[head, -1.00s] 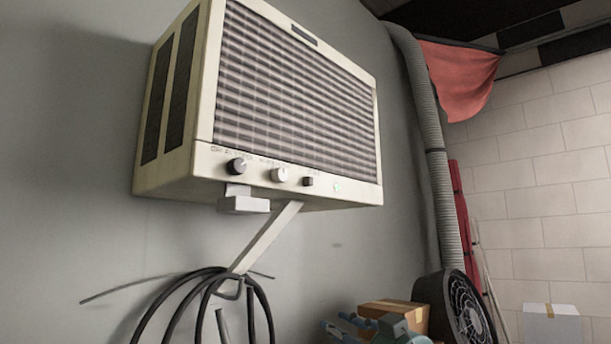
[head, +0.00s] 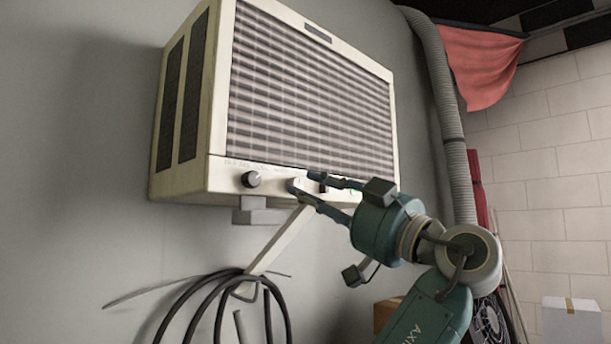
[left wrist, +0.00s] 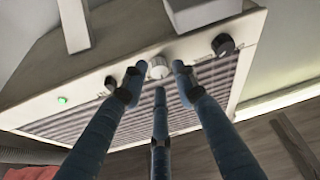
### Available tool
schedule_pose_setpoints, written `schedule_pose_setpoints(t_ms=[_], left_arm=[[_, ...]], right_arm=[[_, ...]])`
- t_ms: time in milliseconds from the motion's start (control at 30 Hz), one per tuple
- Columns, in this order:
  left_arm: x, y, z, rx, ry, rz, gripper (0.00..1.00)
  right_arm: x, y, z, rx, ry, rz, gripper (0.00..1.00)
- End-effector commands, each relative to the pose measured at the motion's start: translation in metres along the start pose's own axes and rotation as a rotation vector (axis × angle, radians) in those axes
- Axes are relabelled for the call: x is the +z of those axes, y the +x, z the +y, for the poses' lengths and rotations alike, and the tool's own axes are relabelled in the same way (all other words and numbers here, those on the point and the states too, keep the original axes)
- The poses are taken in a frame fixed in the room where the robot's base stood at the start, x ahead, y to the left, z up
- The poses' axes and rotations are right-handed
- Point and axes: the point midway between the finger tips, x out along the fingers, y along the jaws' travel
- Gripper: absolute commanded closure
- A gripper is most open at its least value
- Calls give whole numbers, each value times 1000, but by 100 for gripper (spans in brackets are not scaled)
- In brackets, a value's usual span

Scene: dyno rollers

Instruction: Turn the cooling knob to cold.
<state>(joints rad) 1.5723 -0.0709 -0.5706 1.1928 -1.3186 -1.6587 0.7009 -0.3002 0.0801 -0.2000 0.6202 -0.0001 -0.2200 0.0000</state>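A cream wall-mounted cooling unit (head: 225,172) carries a row of knobs below its slatted grille: a black knob (head: 251,179), a pale knob (left wrist: 159,67) in the middle and a smaller dark knob (left wrist: 111,83). Their printed labels are too blurred to read. My left gripper (head: 303,182) is at the front of the unit, its fingertips by the pale knob, partly covering it. In the left wrist view, which sees the unit upside down, the three fingers (left wrist: 158,82) are spread around or just in front of the pale knob; contact cannot be told. My right gripper is not in view.
A pale bracket (head: 280,240) slants down below the unit, with a black cable coil (head: 214,305) hanging there. A ribbed duct (head: 447,105) runs down the wall at the right. A fan (head: 489,325) and a cardboard box (head: 386,314) stand low at the right.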

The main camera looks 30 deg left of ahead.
Motion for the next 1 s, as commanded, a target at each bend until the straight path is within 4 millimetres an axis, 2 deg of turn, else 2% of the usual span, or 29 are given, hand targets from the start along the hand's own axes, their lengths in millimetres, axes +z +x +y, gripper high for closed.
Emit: schedule_pose_setpoints(t_ms=[33,200,500,633,667,1000], left_arm=[[-2,8,1,-1,2,0,71],[0,19,1,1,2,0,71],[1,21,0,2,2,0,71],[1,20,0,1,2,-1,97],[1,20,0,1,2,-1,100],[4,19,-1,14,33,-3,100]], right_arm=[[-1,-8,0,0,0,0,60],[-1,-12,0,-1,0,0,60],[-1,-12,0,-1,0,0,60],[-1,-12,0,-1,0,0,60],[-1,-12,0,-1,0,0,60],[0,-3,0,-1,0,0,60]])
